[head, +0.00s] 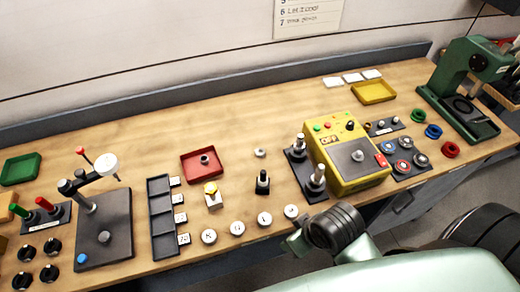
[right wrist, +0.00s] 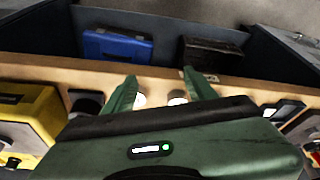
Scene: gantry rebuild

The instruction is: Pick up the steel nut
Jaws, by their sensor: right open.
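A small grey ring-shaped piece, which looks like the steel nut (head: 205,159), lies in the red tray (head: 188,172) near the middle of the bench. My right gripper (head: 297,241) is at the bench's front edge, to the right of and nearer than the red tray, partly hidden behind my wrist. In the right wrist view its two green fingers (right wrist: 163,84) are spread with nothing held between them. White round pieces on the bench show just beyond them. The nut is not visible in the right wrist view. My left gripper is in neither view.
A row of white discs (head: 237,228) lines the front edge. A black peg stand (head: 262,183) and yellow control box (head: 345,155) stand between the tray and the right side. A black slotted tray (head: 163,225) is at left. The bench behind the red tray is clear.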

